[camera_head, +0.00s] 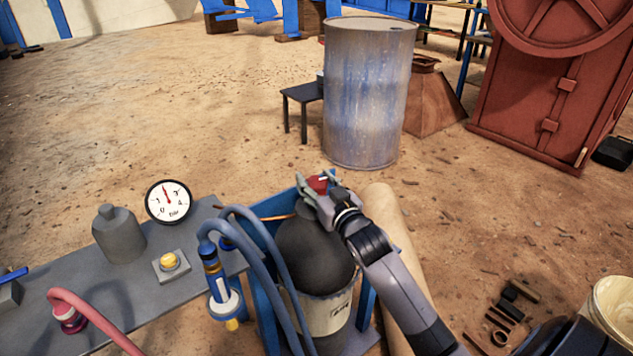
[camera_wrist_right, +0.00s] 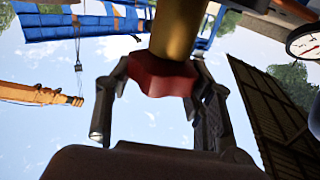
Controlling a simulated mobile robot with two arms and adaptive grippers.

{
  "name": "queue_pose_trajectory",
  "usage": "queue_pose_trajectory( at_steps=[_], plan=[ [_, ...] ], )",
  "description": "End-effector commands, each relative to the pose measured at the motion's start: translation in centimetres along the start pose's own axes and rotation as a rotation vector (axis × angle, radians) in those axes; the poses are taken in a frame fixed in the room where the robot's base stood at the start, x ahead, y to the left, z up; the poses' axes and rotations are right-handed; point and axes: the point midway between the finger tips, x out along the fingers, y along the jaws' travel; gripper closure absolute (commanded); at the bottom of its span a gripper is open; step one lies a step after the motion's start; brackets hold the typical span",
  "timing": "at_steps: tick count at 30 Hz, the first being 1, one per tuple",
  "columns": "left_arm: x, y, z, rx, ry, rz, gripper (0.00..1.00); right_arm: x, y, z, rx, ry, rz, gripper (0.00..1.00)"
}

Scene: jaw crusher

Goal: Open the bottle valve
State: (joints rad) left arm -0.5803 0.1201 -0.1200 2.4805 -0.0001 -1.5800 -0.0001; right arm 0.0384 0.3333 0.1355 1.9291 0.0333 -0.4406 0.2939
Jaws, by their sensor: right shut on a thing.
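The bottle (camera_head: 308,250) is a dark round-topped cylinder standing upright in a blue frame, with a pale labelled lower part. Its red valve knob (camera_head: 318,183) sits at the top, between the fingers of my right gripper (camera_head: 322,192). In the right wrist view, the red knob (camera_wrist_right: 162,77) sits on a brass stem (camera_wrist_right: 180,28). The fingers of my right gripper (camera_wrist_right: 158,92) are on both sides of the knob, shut on it. My right arm partly hides the bottle's right side. My left gripper is not in view.
Left of the bottle, a grey bench (camera_head: 120,300) carries a pressure gauge (camera_head: 169,201), a grey flask (camera_head: 118,235) and a yellow button box (camera_head: 170,264). Blue hoses (camera_head: 262,243) hang close to the bottle. A metal drum (camera_head: 366,95) stands behind on open sandy ground.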

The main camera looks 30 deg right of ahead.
Motion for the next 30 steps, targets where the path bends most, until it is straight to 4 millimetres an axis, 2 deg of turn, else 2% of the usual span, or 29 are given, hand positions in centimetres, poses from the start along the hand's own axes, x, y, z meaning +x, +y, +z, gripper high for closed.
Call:
queue_pose_trajectory(
  at_steps=[8, 14, 16, 24, 30],
  plan=[
    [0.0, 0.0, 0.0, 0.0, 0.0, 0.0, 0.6, 0.0, 0.0, 0.0, 0.0, 0.0, 0.0, 0.8],
    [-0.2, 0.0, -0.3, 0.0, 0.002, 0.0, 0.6, 0.1, 0.0, -0.2, -0.008, 0.0, -0.04, 0.8],
    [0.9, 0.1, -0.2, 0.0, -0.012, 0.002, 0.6, 0.1, 0.0, -0.3, -0.012, 0.0, -0.078, 0.8],
    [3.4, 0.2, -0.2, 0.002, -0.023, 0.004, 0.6, 0.1, -0.1, -0.2, -0.011, 0.002, -0.235, 0.8],
    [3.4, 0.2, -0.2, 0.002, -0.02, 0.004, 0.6, 0.2, -0.2, -0.1, -0.01, 0.006, -0.337, 0.79]
  ],
)
